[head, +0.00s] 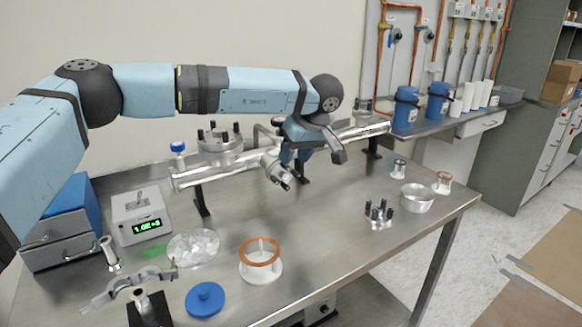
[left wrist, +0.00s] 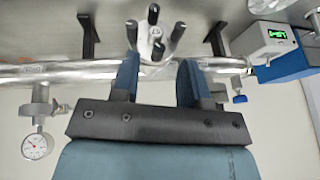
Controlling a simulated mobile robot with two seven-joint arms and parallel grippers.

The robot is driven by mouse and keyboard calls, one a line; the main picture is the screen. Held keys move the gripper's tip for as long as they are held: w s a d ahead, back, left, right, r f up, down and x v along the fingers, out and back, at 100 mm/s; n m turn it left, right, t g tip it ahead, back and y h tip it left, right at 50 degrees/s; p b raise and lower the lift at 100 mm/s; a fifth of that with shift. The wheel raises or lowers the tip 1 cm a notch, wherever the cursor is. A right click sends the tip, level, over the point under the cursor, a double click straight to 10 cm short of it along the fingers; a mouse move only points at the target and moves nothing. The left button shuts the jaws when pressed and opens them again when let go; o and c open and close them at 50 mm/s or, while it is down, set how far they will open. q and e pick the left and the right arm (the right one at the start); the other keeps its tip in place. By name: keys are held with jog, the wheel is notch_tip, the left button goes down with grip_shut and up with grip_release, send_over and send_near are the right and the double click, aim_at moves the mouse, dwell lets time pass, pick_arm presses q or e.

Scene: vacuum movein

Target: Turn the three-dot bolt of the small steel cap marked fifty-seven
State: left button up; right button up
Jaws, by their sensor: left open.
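A small steel cap (left wrist: 157,40) with several dark bolts closes a short port on the steel tube (head: 235,170). In the left wrist view it lies just beyond my fingertips, roughly midway between them. In the head view the port end (head: 279,173) shows below my wrist, partly hidden. My left gripper (left wrist: 158,72) is open and empty, with one blue finger on each side of the port. In the head view my left gripper (head: 298,155) is above and right of the port. The number and bolt dots are too small to read. My right gripper is out of view.
A larger bolted flange (head: 220,140) stands on the tube. The bench holds a bolt stand (head: 379,214), a steel bowl (head: 417,198), an orange-ringed stand (head: 260,262), a blue disc (head: 205,299) and a green-display box (head: 141,217). A round gauge (left wrist: 35,146) hangs beside the tube.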

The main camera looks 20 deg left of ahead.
pick_arm(q)
jog(key=x, duration=0.2)
jog(key=shift+a+f, duration=0.15)
jog(key=shift+f, duration=0.25)
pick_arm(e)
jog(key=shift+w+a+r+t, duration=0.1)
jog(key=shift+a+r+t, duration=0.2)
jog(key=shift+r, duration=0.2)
pick_arm(q)
jog(key=shift+c, duration=0.5)
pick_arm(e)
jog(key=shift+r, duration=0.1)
pick_arm(q)
grip_shut()
